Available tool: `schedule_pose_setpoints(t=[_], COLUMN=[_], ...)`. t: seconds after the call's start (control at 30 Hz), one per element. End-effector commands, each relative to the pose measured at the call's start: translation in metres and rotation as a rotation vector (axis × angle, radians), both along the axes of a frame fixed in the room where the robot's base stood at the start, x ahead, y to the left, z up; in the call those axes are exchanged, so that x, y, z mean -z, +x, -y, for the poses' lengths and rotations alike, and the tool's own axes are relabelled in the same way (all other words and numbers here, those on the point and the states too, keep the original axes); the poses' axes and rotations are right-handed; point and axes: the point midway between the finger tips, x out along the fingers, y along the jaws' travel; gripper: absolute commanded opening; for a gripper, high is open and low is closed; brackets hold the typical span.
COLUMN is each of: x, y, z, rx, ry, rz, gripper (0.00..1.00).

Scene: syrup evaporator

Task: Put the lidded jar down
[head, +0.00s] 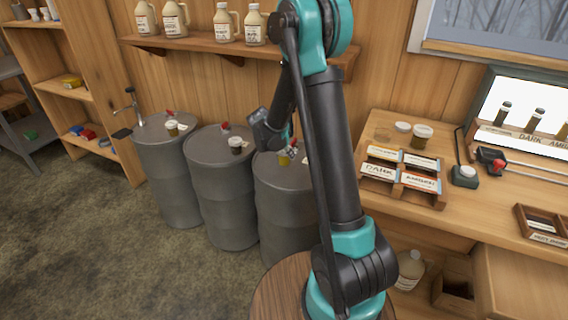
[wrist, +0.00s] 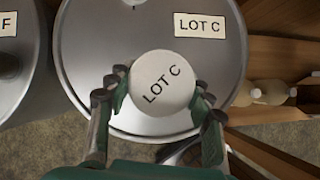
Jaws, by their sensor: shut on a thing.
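The lidded jar, with a round white lid (wrist: 162,82) marked LOT C, is between the fingers of my gripper (wrist: 161,92) in the wrist view. My gripper is shut on it from both sides. It is over the grey drum top (wrist: 95,55), which carries a LOT C label (wrist: 200,24). In the head view the amber jar (head: 284,159) shows small, partly hidden by my arm, at the top of the right-hand drum (head: 285,205). I cannot tell whether its base touches the drum top.
A wooden bench (head: 385,206) with a card rack (head: 405,175) stands right. A shelf of jugs (head: 190,44) hangs behind.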

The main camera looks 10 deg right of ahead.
Motion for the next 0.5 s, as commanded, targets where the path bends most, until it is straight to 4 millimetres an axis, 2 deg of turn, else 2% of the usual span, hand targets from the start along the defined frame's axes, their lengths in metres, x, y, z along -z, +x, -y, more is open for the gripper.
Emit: schedule_pose_setpoints(t=[0.27, 0.5], x=[0.018, 0.047], y=[0.0, 0.0], z=[0.0, 0.0], rx=[0.0, 0.0], ry=[0.0, 0.0], rz=[0.0, 0.0], gripper=[0.15, 0.15])
